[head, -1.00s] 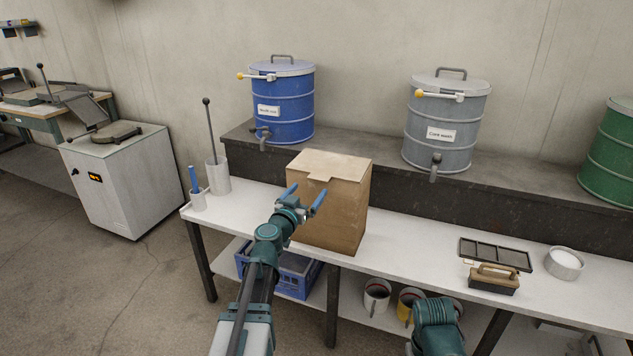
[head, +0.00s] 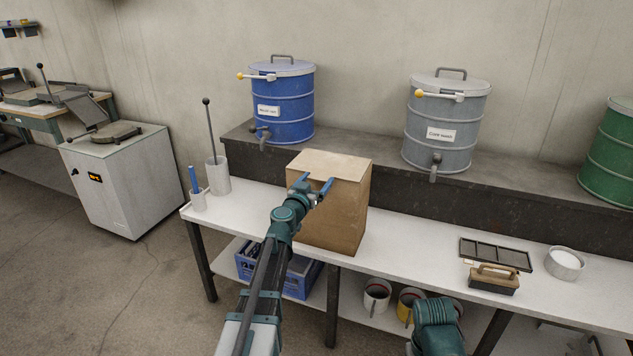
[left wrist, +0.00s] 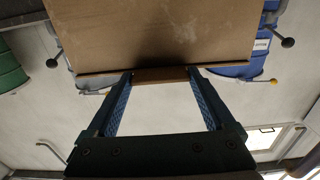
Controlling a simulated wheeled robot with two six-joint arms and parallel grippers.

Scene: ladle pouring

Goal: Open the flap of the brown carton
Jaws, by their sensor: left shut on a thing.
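The brown carton (head: 343,218) stands upright on the white bench. Its top flap (head: 332,164) lies flat and closed. My left gripper (head: 317,180) is at the top front edge of the carton, with its blue fingers on either side of the flap's small tab. The left wrist view shows the tab (left wrist: 160,75) between the fingertips, under the brown carton face (left wrist: 150,32). The left gripper is shut on the tab, which it mostly hides in the head view. Of my right arm only a teal link shows at the bottom; its gripper is out of view.
A blue drum (head: 283,105) and a grey drum (head: 446,125) stand on the dark ledge behind the carton. A cup with a rod (head: 217,178) stands to the left. A brush (head: 493,279), dark tray (head: 496,254) and white bowl (head: 565,264) lie right. The bench between is clear.

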